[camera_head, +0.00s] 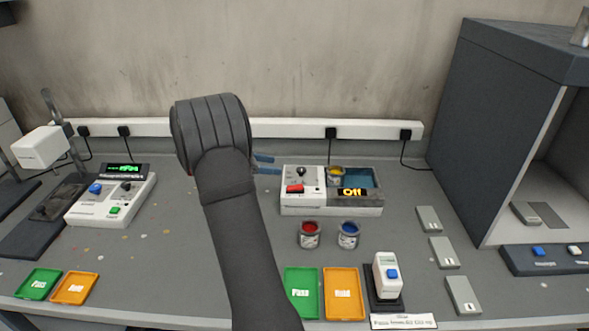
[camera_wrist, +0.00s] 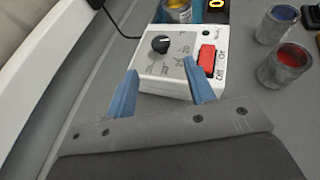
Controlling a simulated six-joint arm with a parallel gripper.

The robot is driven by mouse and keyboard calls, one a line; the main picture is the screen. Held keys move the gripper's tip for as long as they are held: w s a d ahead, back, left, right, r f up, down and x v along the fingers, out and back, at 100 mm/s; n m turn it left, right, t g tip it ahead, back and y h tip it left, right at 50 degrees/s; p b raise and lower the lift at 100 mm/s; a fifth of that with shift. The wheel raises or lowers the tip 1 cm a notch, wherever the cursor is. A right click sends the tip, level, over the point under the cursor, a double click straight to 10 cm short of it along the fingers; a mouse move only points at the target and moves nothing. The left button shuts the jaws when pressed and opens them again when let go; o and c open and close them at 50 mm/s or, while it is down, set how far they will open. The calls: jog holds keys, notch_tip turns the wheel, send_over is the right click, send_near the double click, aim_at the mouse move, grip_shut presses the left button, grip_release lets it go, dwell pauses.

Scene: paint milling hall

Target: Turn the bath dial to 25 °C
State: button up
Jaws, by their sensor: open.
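The bath (camera_head: 331,210) is a white and grey unit at the middle of the bench, with a display that reads "Off". Its black dial (camera_head: 301,171) sits on the white panel at its left end, behind a red switch (camera_head: 295,188). In the wrist view the dial (camera_wrist: 160,45) shows near the top with printed numbers around part of it, only partly legible. My gripper (camera_wrist: 158,82) is open, its blue fingers apart and empty, short of the dial and pointing toward the panel. In the head view the blue fingertips (camera_head: 264,164) show left of the bath; my arm hides the rest.
A yellow paint tin (camera_head: 336,176) stands in the bath. Red (camera_head: 310,235) and blue (camera_head: 348,235) tins stand in front of it. Green (camera_head: 301,293) and orange (camera_head: 343,293) trays lie nearer. A timer-like device (camera_head: 112,195) stands left; a dark booth (camera_head: 510,130) stands right.

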aim_at(300, 169)
jog(key=x, duration=0.9)
jog(key=shift+s, duration=0.1)
jog(key=c, duration=0.9)
